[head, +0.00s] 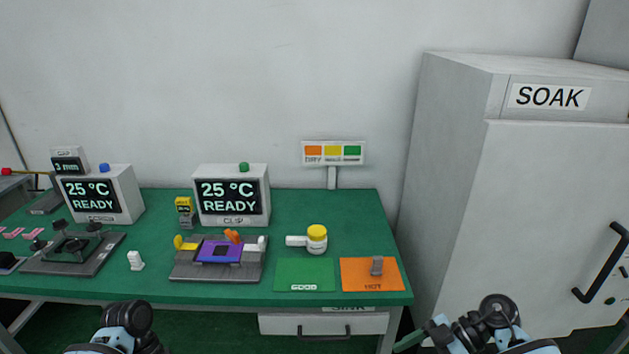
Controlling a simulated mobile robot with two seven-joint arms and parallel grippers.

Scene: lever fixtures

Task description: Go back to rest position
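Parts of my two arms show at the bottom edge of the head view, as black round joints and light blue links. My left arm is at the lower left, in front of the table's front edge. My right arm is at the lower right, in front of the SOAK cabinet (490,200). Neither gripper's fingertips can be made out, so I cannot see whether they hold anything. Both visible arm parts are apart from the fixtures on the green table (340,210).
A grey fixture (215,272) with a purple plate stands before the CLIP display (231,195). A yellow-lidded white jar (316,240) is behind the green GOOD mat (304,270). The orange HOT mat (355,276) holds a small grey piece. A white drawer (280,325) is below.

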